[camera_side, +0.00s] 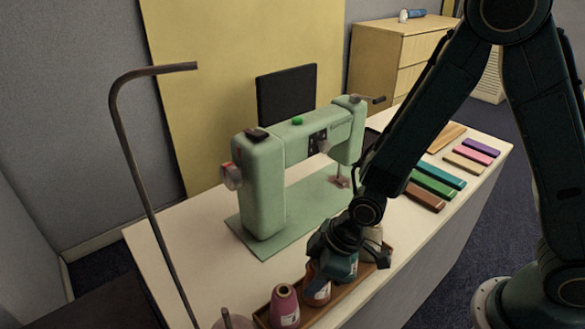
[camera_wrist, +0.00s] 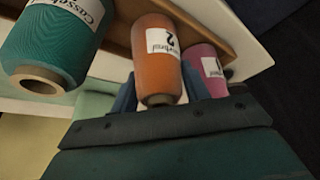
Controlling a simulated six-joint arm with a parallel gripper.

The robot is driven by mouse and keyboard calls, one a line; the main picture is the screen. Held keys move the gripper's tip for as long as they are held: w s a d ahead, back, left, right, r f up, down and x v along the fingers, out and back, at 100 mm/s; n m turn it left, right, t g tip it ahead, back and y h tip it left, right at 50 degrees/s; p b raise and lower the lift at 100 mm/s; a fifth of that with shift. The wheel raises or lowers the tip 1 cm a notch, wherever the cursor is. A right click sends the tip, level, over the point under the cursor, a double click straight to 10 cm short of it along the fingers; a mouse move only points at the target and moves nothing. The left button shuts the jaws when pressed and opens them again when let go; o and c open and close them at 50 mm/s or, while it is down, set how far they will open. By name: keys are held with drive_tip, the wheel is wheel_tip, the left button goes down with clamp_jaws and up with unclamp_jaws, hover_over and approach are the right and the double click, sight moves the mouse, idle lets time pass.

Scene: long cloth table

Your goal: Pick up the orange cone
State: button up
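The orange cone (camera_side: 316,287) stands in the wooden tray (camera_side: 378,278), beside the pink cone (camera_side: 285,305). My gripper (camera_side: 330,265) is low over the tray and hides part of the orange cone. In the wrist view the orange cone (camera_wrist: 158,62), with a white label marked 2, lies between the two blue fingers of my gripper (camera_wrist: 160,84). One finger is close along each side of it. I cannot tell whether they press on it or stand slightly apart.
In the wrist view a teal cone (camera_wrist: 52,50) is close on the left and the pink cone (camera_wrist: 204,68) close on the right. The green sewing machine (camera_side: 262,185) stands behind the tray. A thin metal stand (camera_side: 140,175) rises at left. Coloured bars (camera_side: 435,183) lie at right.

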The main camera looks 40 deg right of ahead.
drive_tip(key=c, duration=0.5)
drive_tip(key=shift+r, duration=0.15)
wheel_tip(320, 180, up, 20)
drive_tip(key=shift+f, duration=0.1)
idle(0.6)
idle(0.5)
